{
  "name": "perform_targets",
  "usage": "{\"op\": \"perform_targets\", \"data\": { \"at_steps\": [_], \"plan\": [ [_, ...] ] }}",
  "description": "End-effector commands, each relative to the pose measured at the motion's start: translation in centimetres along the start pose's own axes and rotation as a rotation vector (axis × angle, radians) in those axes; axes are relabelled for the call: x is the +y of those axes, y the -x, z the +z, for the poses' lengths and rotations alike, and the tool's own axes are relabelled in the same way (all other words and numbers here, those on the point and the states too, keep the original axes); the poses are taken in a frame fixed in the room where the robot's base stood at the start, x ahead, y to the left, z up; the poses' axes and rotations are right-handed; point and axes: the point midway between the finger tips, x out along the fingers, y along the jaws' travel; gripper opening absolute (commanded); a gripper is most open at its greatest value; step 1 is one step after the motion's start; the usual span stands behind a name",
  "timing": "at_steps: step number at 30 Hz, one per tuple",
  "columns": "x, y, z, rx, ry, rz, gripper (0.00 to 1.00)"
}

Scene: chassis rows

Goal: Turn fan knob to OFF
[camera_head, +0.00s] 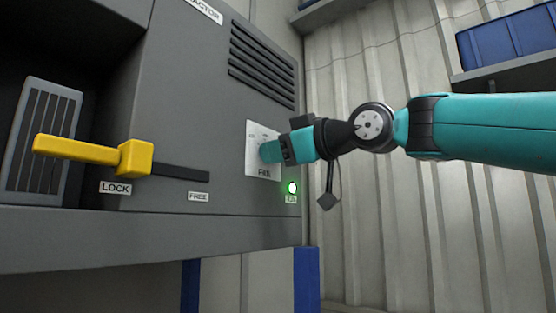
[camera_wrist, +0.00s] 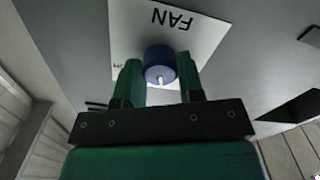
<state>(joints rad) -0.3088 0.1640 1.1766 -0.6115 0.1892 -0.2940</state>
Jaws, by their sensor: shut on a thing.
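The fan knob (camera_wrist: 159,64) is a round blue knob with a white pointer mark. It sits on a white plate (camera_wrist: 205,32) lettered FAN, which shows upside down in the wrist view. In the head view the same plate (camera_head: 250,160) is on the right part of the grey cabinet front, and my gripper hides the knob. My gripper (camera_wrist: 160,83) has one finger on each side of the knob and is shut on it. It also shows in the head view (camera_head: 266,152), against the plate. The pointer's setting cannot be read.
The grey cabinet (camera_head: 190,80) carries a yellow lever (camera_head: 80,150) at the LOCK end of a slot, with FREE at the other end. A green lamp (camera_head: 292,187) glows below the plate. A blue bin (camera_head: 507,38) stands on a shelf at upper right.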

Motion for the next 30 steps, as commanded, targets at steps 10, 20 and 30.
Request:
{"op": "perform_targets", "data": {
  "at_steps": [10, 20, 30],
  "plan": [
    [-0.09, -0.01, 0.30, 0.000, 0.326, -0.001, 0.12],
    [-0.01, -0.02, 0.18, -0.001, 0.571, -0.001, 0.12],
    [0.02, -0.01, 0.04, 0.000, 0.694, -0.001, 0.12]
  ]
}}
